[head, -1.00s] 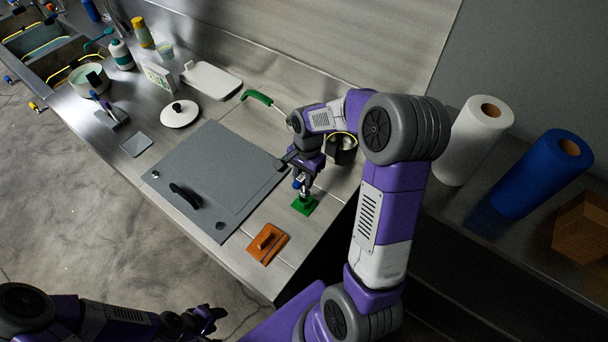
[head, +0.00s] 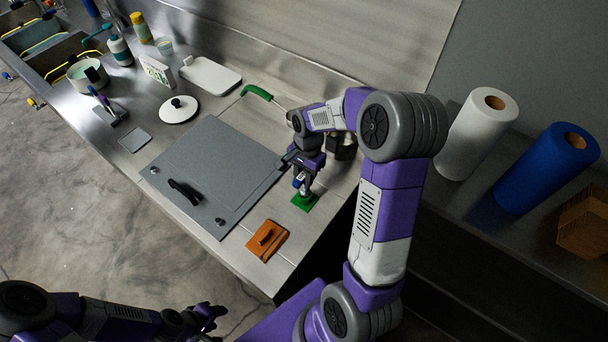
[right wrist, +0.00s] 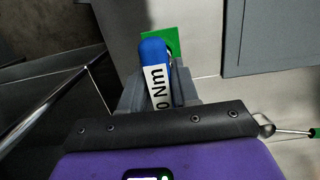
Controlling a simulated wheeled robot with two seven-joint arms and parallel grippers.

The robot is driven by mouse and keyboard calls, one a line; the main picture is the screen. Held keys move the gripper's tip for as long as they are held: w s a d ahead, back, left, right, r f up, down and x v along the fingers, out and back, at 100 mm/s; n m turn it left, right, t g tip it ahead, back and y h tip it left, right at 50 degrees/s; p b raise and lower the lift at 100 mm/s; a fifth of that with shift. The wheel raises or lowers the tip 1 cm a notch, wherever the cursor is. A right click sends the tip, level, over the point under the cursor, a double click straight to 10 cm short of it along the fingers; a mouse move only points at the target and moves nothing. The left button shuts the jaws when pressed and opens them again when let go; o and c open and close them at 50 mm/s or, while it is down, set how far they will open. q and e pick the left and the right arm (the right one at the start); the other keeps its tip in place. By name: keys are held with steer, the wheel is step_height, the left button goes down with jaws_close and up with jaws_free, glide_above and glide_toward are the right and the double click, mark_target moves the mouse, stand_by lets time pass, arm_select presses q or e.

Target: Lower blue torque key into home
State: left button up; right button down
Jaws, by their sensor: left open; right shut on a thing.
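The blue torque key (right wrist: 154,52) is held upright in my right gripper (right wrist: 158,88), and its white label with "0 Nm" shows in the right wrist view. In the head view my right gripper (head: 301,182) is low over the green square home (head: 304,202) at the counter's right end. The green home also shows behind the key's top in the wrist view (right wrist: 174,42). The key's lower end is hidden or too small to tell whether it touches the home. My left gripper (head: 212,314) is open and empty over the floor, at the lower left.
A grey griddle cover (head: 210,170) with a black handle lies left of the home. A green-handled tool (head: 258,93) and a dark round container (head: 343,146) are behind. Paper rolls (head: 480,130) stand at right.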

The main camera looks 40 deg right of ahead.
mark_target(304, 189)
steer(key=shift+f+b, duration=1.3)
steer(key=shift+f, duration=0.9)
stand_by(2.6)
steer(key=c, duration=0.8)
jaws_free()
steer(key=shift+o, duration=0.2)
steer(key=shift+r, duration=0.1)
steer(key=r, duration=0.5)
steer(key=d+r+p, duration=0.1)
steer(key=r, duration=0.1)
steer(key=shift+w+r, duration=0.1)
steer(key=shift+r, duration=0.1)
